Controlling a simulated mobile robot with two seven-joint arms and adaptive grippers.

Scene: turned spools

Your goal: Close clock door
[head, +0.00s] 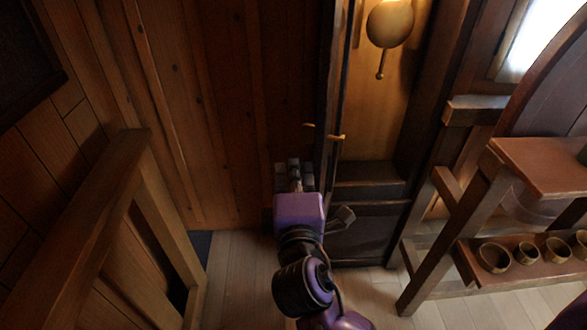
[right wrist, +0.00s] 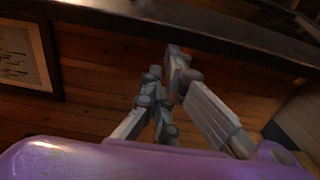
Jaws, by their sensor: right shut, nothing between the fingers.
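The tall clock stands right of centre in the head view, its case open, with a brass pendulum (head: 390,23) inside. The clock door (head: 327,75) stands swung out and shows nearly edge-on, with small brass knobs (head: 337,137) near its lower part. My right gripper (head: 293,170) is shut and empty, just left of the door, below the knobs. I cannot tell whether it touches the door. In the right wrist view the closed fingers (right wrist: 168,75) point toward a plank wall, with a dark beam-like edge above. My left gripper is not in view.
A wooden railing (head: 120,190) stands at the left by the plank wall (head: 225,110). A shelf stand (head: 545,155) with several small bowls (head: 494,257) on its lower board is at the right. Pale floor (head: 240,270) is clear around my arm. A framed sheet (right wrist: 25,55) hangs on the wall.

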